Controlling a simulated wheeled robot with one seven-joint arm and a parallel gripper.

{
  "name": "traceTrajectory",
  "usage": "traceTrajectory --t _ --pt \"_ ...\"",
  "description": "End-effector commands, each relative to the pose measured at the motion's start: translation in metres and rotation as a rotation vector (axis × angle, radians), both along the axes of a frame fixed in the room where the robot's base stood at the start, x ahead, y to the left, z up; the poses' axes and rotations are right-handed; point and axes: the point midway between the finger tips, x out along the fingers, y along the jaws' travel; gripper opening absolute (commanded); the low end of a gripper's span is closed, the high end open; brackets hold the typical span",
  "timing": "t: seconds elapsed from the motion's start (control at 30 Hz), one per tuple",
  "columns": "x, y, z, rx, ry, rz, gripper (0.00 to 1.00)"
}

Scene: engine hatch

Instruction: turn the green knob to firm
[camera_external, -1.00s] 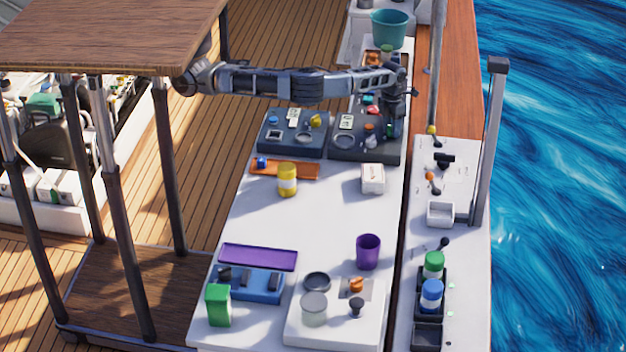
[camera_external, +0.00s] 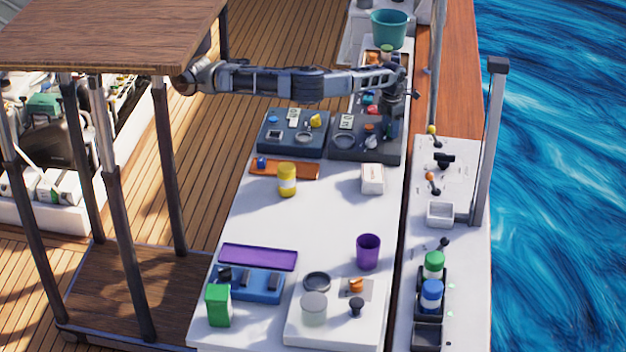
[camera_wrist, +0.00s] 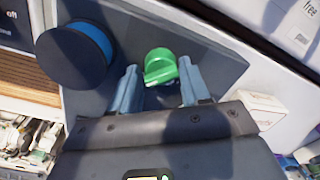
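The green knob (camera_wrist: 160,67) has a raised bar grip and stands on a dark grey panel in the wrist view. My gripper (camera_wrist: 158,70) is open, with one blue-grey fingertip to the left of the knob and one to the right. Gaps show between the knob and both fingers. In the external view my gripper (camera_external: 392,106) points down over the dark console (camera_external: 368,153) at the far end of the counter. I cannot make out the green knob there. No "firm" mark is readable.
A white box (camera_wrist: 258,115) lies to the right, beyond the panel edge. In the external view a second dark console (camera_external: 290,148) stands left of mine. The white counter's middle (camera_external: 300,222) is clear.

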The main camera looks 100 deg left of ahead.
Motion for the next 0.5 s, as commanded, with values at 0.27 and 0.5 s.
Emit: traceTrajectory --t 0.27,0.5 --pt "0.0009 0.0 0.0003 0.001 -0.003 -0.001 0.62" --pt "0.0017 -0.0002 0.0036 0.001 -0.005 -0.002 0.62"
